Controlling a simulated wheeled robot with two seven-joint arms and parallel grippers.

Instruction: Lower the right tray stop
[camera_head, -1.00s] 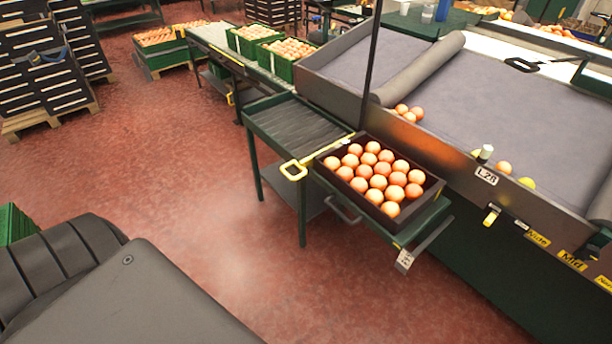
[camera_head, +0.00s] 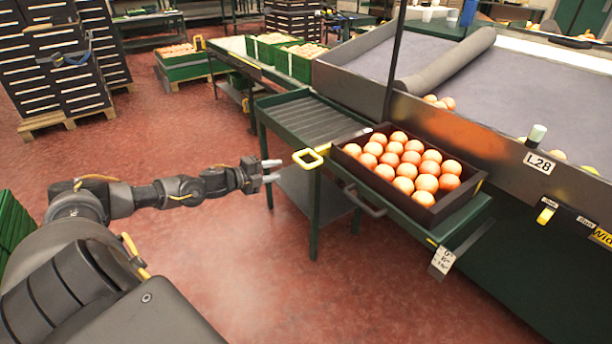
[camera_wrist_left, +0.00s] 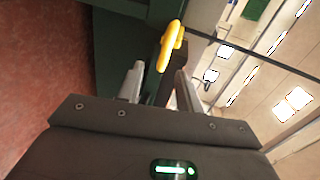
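The tray stop shows as a yellow loop handle (camera_head: 308,158) on a bar at the near corner of the green roller stand, beside the dark crate of oranges (camera_head: 358,176). The bar runs back past the crate's left corner. My left gripper (camera_head: 273,171) is open and empty, just left of the loop and pointing at it, with a small gap. In the left wrist view the yellow loop (camera_wrist_left: 168,46) shows just beyond and between the tips of my open left gripper (camera_wrist_left: 160,72). My right gripper is out of view.
The roller stand (camera_head: 315,120) has a lower shelf. A grey handle (camera_head: 365,203) and a white tag (camera_head: 441,262) are on the crate's green support. The sorting table rises at the right. Red floor is free in front.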

